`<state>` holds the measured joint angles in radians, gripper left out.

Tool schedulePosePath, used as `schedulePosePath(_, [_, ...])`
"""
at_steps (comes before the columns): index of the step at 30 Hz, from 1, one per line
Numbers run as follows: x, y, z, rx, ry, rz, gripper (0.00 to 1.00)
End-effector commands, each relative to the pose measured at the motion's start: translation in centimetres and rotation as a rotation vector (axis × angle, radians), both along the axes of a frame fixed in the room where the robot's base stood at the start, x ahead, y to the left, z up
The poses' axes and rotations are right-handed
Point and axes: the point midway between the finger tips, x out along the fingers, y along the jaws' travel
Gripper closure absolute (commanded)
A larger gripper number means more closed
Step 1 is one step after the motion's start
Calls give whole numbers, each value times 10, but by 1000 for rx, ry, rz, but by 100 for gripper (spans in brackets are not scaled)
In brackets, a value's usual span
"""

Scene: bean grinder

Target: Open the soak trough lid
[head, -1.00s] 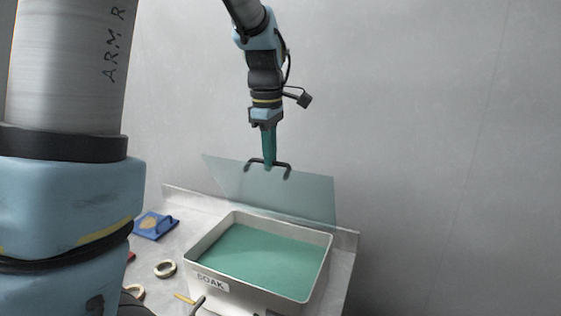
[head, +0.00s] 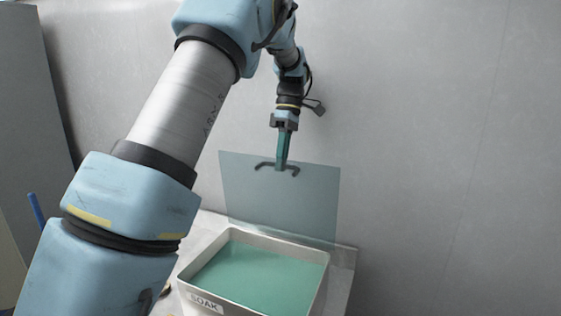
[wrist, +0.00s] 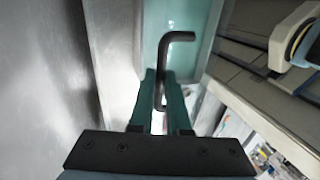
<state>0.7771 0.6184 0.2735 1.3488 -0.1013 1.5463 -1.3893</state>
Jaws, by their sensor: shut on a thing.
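The soak trough (head: 203,302) is a pale rectangular tub marked SOAK, with green liquid inside, in the lower middle of the head view. Its lid (head: 320,195) is a clear grey-green sheet that stands raised, nearly upright, at the trough's back edge. A dark bar handle (head: 294,172) is on the lid near its top edge. My gripper (head: 282,165) is shut on this handle. In the wrist view, my two green fingers (wrist: 161,105) close around the dark handle (wrist: 177,37), with the lid's glassy surface behind it.
The grey wall (head: 440,130) rises close behind the raised lid. The trough stands on a light bench (head: 340,262). My own arm covers the left of the head view and hides part of the bench. A blue upright rod (head: 36,208) shows at far left.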

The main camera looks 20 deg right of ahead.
Motion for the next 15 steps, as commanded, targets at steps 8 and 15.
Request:
schedulePosePath(8, [-1,0,-5,3,5,0,83])
schedulePosePath(15, [-1,0,-3,1,3,0,56])
